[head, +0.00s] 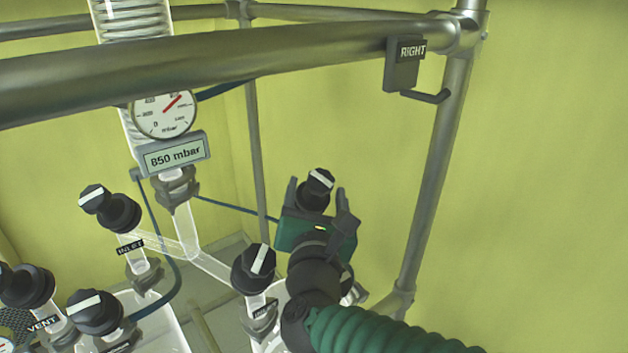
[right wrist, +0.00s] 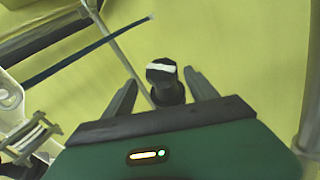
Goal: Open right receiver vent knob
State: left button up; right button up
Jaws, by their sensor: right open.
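A black knob (head: 318,183) with a white bar sits between the fingers of my right gripper (head: 315,194) in the head view. No label shows on it. In the right wrist view the same knob (right wrist: 163,82) is between the two open fingertips (right wrist: 158,87), with a gap on each side. Its white bar lies roughly crosswise there. The fingers are apart and hold nothing. The gripper's body hides the knob's lower stem. My left gripper is not in view.
Other black knobs stand left, by labels INLET (head: 130,246) and VENT (head: 42,324); one (head: 254,268) is close left of my right arm. A gauge (head: 164,114) hangs above a display (head: 175,155) reading 850 mbar. A metal rail (head: 250,65) crosses above; a RIGHT sign (head: 402,65) hangs there.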

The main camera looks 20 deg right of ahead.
aim_at(327, 175)
jog(key=w+d, duration=0.1)
jog(key=w+d+p, duration=0.1)
jog(key=w, duration=0.1)
jog(key=w+d, duration=0.1)
jog(key=w, duration=0.1)
jog(key=shift+w+d+r+p, duration=0.15)
jog(key=shift+d+p, duration=0.15)
jog(key=shift+d, duration=0.05)
jog(key=shift+w, duration=0.3)
jog(key=shift+w+a, duration=0.2)
jog(key=shift+a, duration=0.05)
jog(key=shift+w+a, duration=0.15)
jog(key=shift+a, duration=0.65)
jog(key=shift+c, duration=1.7)
jog(key=shift+d, duration=0.65)
jog(key=c, duration=0.5)
jog(key=shift+d, duration=0.1)
jog(key=shift+c, duration=2.2)
jog(key=shift+a, duration=0.3)
jog(key=shift+c, duration=0.4)
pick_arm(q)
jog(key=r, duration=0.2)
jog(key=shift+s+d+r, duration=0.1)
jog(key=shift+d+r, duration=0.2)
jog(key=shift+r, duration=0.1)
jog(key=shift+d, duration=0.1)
pick_arm(e)
jog(key=shift+d, duration=0.1)
